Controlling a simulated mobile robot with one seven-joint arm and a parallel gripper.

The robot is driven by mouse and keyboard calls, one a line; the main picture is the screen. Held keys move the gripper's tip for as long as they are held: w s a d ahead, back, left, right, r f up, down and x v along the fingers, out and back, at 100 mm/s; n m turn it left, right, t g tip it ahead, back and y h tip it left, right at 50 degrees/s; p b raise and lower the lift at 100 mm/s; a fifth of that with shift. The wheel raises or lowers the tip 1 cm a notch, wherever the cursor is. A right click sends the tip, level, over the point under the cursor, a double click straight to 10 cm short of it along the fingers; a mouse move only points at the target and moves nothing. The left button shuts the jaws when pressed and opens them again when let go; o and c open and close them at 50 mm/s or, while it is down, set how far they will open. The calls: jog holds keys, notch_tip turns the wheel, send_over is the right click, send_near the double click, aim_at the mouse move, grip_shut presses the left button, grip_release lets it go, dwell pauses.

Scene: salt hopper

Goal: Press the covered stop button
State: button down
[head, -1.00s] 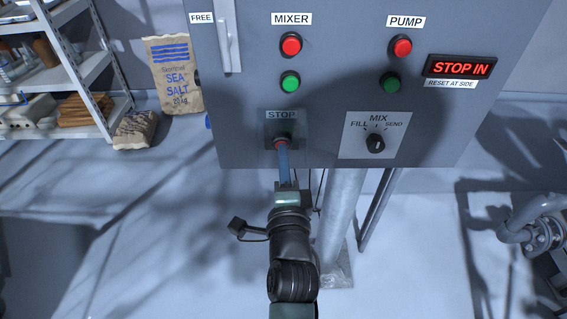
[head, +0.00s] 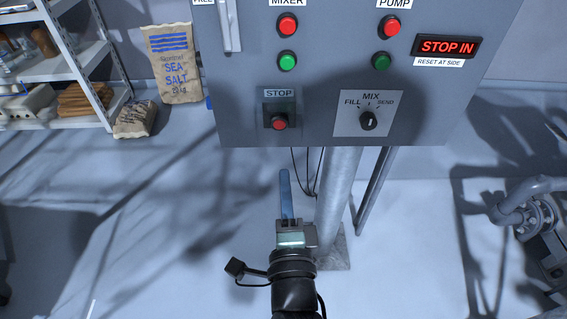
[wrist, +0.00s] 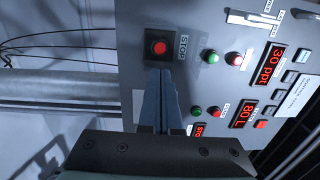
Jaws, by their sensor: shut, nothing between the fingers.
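The red stop button (head: 280,123) sits in a dark square housing (head: 271,109) under the STOP label (head: 279,94), low on the grey panel. Its red face shows openly in the head view and in the wrist view (wrist: 159,48); I cannot make out a cover over it. My gripper (head: 285,172) has its blue fingers shut together and empty. In the head view the fingertips appear below the panel's lower edge, apart from the button. In the wrist view the fingertips (wrist: 160,73) point toward the button, just below it in the picture.
The panel also carries red and green MIXER and PUMP buttons, a MIX knob (head: 368,120) and a lit STOP IN display (head: 447,46). A pipe post (head: 337,200) stands below it. Shelves and salt sacks (head: 173,62) are at left, pipework (head: 530,210) at right.

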jog(key=shift+s+f, duration=0.1)
jog(key=shift+s, duration=0.75)
notch_tip(320, 180, up, 24)
jog(key=w+a+n+t+y, duration=0.1)
jog(key=w+a+n+t, duration=0.2)
jog(key=n, duration=0.6)
jog(key=s+r+n+t+p, duration=0.2)
jog(key=s+r+p, duration=0.1)
jog(key=r, duration=0.8)
jog(key=s+d+r+n+t+h+p, duration=0.1)
jog(key=r+p, duration=0.4)
jog(key=r, duration=0.6)
jog(key=s+d+r+n+t+h+p, duration=0.1)
jog(key=s+r+n+p, duration=0.3)
jog(key=r, duration=0.8)
jog(key=shift+s+n+t, duration=0.7)
jog(key=shift+s+t, duration=0.2)
jog(key=shift+s, duration=0.15)
